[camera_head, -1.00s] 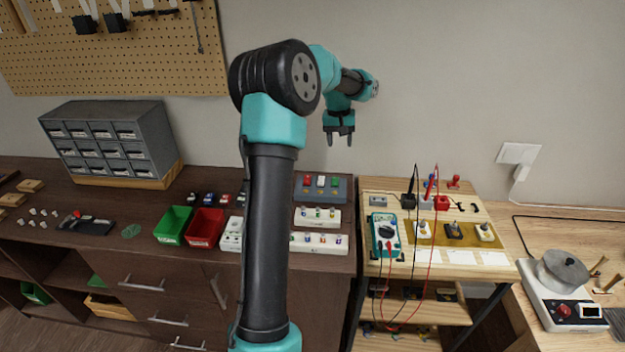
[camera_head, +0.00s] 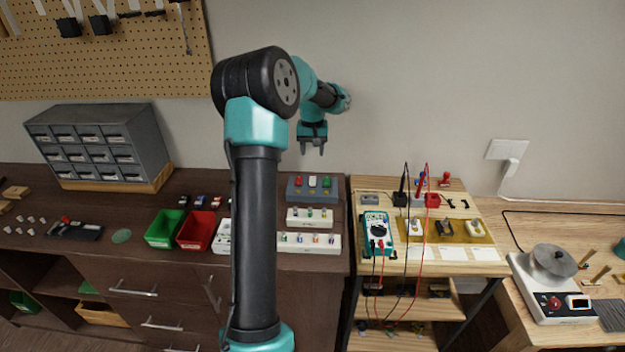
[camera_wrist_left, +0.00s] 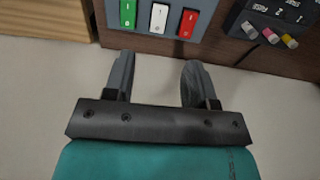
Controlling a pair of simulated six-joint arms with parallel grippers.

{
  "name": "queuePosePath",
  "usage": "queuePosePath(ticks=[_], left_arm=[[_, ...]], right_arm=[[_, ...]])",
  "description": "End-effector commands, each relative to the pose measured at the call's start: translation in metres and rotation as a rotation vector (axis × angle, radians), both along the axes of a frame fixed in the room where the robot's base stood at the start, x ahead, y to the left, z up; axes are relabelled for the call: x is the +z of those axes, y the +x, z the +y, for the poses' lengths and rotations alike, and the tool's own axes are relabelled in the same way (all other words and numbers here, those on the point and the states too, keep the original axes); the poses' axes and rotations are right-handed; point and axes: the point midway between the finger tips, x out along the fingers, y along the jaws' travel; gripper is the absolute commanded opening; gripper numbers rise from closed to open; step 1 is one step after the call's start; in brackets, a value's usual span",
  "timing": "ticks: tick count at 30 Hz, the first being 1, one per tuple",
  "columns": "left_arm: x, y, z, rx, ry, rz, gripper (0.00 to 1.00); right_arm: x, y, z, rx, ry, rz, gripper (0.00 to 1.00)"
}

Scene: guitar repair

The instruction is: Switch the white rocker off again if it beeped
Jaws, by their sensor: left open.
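A grey switch box (camera_head: 335,190) stands toward the back right of the dark bench, with a red, a white and a green rocker in a row. The white rocker (camera_head: 313,182) is in the middle; it also shows in the left wrist view (camera_wrist_left: 159,17), between the green rocker (camera_wrist_left: 128,13) and the red rocker (camera_wrist_left: 187,22). I cannot tell which way the white rocker is pressed. My left gripper (camera_head: 312,148) is open and empty, above and behind the box in the head view. Its fingers (camera_wrist_left: 157,65) touch nothing. My right gripper is out of view.
White multi-switch strips (camera_head: 309,242) lie in front of the box. A red bin (camera_head: 197,230) and a green bin (camera_head: 165,228) stand to the left. A multimeter (camera_head: 377,232) with leads sits on the lighter bench at right. My left arm crosses the bench.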

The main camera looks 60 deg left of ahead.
Motion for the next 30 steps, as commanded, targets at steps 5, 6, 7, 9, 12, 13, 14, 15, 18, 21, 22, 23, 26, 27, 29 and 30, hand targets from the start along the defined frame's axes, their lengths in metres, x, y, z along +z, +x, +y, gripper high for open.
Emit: queuePosePath(ticks=[5,6,7,9,12,13,14,15,18,21,22,23,26,27,29,30], left_arm=[[-0.032,0.0,-0.001,-0.001,-0.002,0.003,0.51],[-0.039,-0.001,-0.001,0.0,-0.002,0.004,0.51],[-0.044,-0.001,0.0,0.0,-0.002,0.003,0.51],[-0.056,-0.001,0.0,0.0,-0.002,0.004,0.51],[-0.073,0.0,-0.001,0.0,-0.003,0.003,0.51],[-0.078,0.0,-0.001,0.0,-0.002,0.002,0.51],[-0.083,0.0,-0.001,0.0,-0.003,0.003,0.51],[-0.09,0.0,-0.001,-0.001,-0.003,0.002,0.51],[-0.104,0.0,-0.001,-0.001,-0.003,0.003,0.51],[-0.115,0.0,0.0,0.0,-0.001,0.002,0.51],[-0.117,0.0,0.0,0.0,-0.001,0.002,0.51],[-0.119,0.0,0.0,0.0,-0.001,0.001,0.51],[-0.123,0.0,0.0,0.0,0.0,0.0,0.51],[-0.123,0.0,0.0,0.0,0.0,0.0,0.51],[-0.123,0.0,0.0,0.0,-0.001,-0.001,0.51],[-0.123,0.0,0.0,0.0,-0.001,-0.001,0.51]], right_arm=[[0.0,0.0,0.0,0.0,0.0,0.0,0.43],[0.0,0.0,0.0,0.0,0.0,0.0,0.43],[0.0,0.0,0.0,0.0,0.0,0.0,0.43],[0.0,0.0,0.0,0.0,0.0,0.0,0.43],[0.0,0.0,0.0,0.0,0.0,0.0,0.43],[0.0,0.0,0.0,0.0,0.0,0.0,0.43],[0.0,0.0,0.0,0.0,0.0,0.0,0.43],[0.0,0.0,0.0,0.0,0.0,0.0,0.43],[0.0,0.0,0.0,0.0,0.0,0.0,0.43],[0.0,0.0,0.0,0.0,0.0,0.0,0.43],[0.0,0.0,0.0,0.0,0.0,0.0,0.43],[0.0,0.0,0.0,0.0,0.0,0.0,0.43],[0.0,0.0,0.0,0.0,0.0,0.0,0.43],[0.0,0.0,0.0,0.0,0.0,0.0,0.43],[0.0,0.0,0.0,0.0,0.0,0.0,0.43],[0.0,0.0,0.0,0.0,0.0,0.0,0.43]])
